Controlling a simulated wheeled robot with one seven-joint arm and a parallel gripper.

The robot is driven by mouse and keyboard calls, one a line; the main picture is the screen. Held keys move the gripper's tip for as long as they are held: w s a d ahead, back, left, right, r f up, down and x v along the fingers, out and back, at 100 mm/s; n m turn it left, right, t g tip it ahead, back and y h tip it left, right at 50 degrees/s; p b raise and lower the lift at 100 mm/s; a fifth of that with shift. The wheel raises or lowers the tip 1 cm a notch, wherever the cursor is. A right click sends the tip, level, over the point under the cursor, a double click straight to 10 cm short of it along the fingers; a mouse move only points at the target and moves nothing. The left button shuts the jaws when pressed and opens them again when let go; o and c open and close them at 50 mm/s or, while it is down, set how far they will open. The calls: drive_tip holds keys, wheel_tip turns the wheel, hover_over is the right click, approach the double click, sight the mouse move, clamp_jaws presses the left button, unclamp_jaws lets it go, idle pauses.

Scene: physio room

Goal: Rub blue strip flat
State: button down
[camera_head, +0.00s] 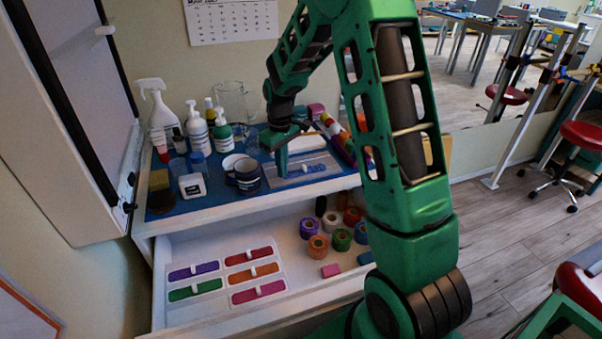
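The blue strip (318,168) lies on a pale grey plate (285,181) on top of the cabinet. A small white piece sits at the strip's left part. The strip is small in view, and I cannot tell how flat it lies. My gripper (281,172) points down at the left end of the plate, left of the strip. Its fingers show as one narrow green shape, so I cannot tell whether they are open or shut. I cannot tell whether the tips touch the plate.
Spray bottle (159,115), pump bottles and a glass jug (231,101) stand behind. Coloured rolls lie to the right. The open drawer (210,318) below holds a card of coloured strips (237,260) and several tape rolls (318,246).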

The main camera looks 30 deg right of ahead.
wheel_tip(320, 180, up, 7)
idle(0.8)
hover_over(310, 169)
drive_tip(key=shift+s+d+f, duration=0.1)
drive_tip(key=shift+d+f, duration=0.15)
drive_tip(key=shift+f, duration=1.25)
drive_tip(key=shift+s+d+f, duration=0.1)
drive_tip(key=shift+d+f, duration=0.1)
drive_tip(key=shift+f, duration=1.3)
drive_tip(key=shift+f, duration=0.45)
idle(0.5)
drive_tip(key=shift+a, duration=0.15)
drive_tip(key=shift+w+a, duration=0.15)
drive_tip(key=shift+a, duration=0.2)
